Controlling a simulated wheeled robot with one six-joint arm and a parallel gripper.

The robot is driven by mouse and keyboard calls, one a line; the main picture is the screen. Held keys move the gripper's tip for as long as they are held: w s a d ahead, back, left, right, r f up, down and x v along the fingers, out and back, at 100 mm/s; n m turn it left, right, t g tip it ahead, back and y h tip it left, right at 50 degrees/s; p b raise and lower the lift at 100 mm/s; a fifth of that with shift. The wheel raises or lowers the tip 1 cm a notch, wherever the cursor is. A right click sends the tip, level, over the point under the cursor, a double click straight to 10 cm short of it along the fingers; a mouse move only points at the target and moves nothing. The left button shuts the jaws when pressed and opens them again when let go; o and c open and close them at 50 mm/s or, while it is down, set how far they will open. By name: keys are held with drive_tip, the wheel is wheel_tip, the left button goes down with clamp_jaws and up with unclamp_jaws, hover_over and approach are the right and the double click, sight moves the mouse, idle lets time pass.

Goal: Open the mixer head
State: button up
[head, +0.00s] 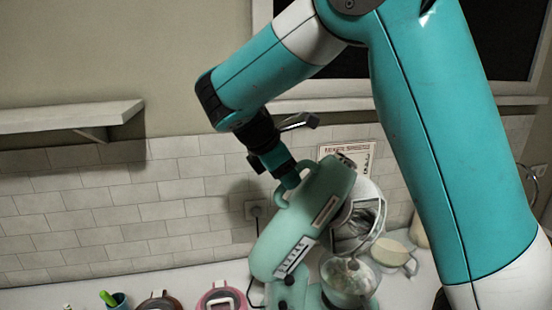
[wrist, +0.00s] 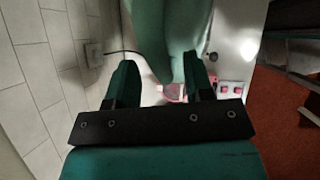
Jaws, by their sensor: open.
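The mint-green mixer (head: 303,222) stands on the counter, and its head is tilted steeply up, with the front end at the upper right. A loop-shaped handle (head: 281,198) sticks out from the head's upper left side. The glass bowl (head: 350,281) sits below the raised head. My gripper (head: 291,180) is at the handle, its dark teal fingers partly overlapping it. In the wrist view my gripper (wrist: 161,82) has its fingers apart, with the green mixer body (wrist: 168,40) just beyond and between them. I cannot tell whether the fingers touch the handle.
A cream cup (head: 393,255) stands right of the bowl. A pink-rimmed item (head: 221,297) and a teal cup (head: 118,300) are on the counter at left. A wall shelf (head: 70,117) is at upper left. The tiled wall is close behind the mixer.

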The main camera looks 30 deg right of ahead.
drive_tip(key=v, duration=1)
drive_tip(key=shift+a+r, duration=0.3)
